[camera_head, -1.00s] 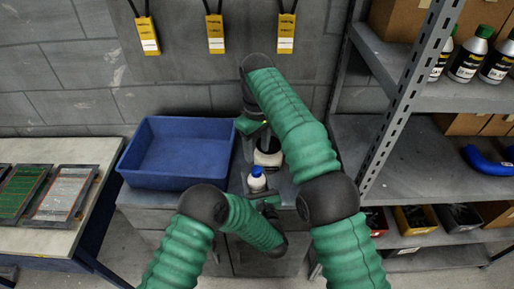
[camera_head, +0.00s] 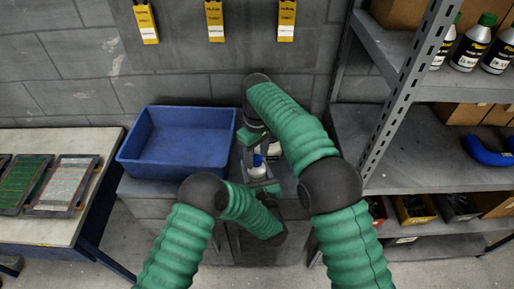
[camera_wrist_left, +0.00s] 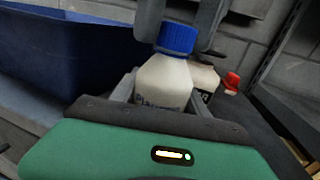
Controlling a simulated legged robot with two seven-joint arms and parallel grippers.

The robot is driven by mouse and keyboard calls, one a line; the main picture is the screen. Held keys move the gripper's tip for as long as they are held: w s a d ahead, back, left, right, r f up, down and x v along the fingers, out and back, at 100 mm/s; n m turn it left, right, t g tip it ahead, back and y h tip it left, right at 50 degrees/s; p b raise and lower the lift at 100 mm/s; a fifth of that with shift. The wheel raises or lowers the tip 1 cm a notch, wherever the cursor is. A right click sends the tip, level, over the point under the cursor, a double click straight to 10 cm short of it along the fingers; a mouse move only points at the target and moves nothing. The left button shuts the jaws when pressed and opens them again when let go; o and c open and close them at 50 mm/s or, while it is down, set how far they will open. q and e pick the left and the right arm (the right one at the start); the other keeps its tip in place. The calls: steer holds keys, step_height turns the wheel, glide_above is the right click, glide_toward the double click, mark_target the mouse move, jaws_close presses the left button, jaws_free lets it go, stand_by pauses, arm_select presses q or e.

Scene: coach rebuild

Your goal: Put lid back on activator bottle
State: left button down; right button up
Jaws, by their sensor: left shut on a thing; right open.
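A white bottle with a blue lid (camera_head: 257,160) stands on the grey bench; in the left wrist view the bottle (camera_wrist_left: 165,82) is upright and the blue lid (camera_wrist_left: 177,38) sits at its top. I cannot tell whether the lid is screwed down. My left gripper (camera_head: 262,186) is shut on the bottle's body. My right gripper (camera_head: 262,146) is open directly above the bottle. In the left wrist view its two grey fingers (camera_wrist_left: 183,28) stand on either side of the blue lid, with no clear contact showing.
A second bottle (camera_wrist_left: 204,78) stands just behind, with a small red object (camera_wrist_left: 231,81) beside it. A blue bin (camera_head: 180,178) is close on the left. A metal shelf (camera_head: 425,170) with bottles stands on the right. A table with boards (camera_head: 105,150) is at far left.

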steer(key=shift+f, duration=0.1)
jaws_close()
stand_by(0.3)
steer(key=shift+d+m, duration=0.1)
steer(key=shift+m, duration=0.7)
steer(key=shift+o, duration=0.7)
jaws_free()
step_height(320, 180, up, 8)
steer(key=shift+w+f, duration=0.15)
steer(key=shift+f, duration=0.1)
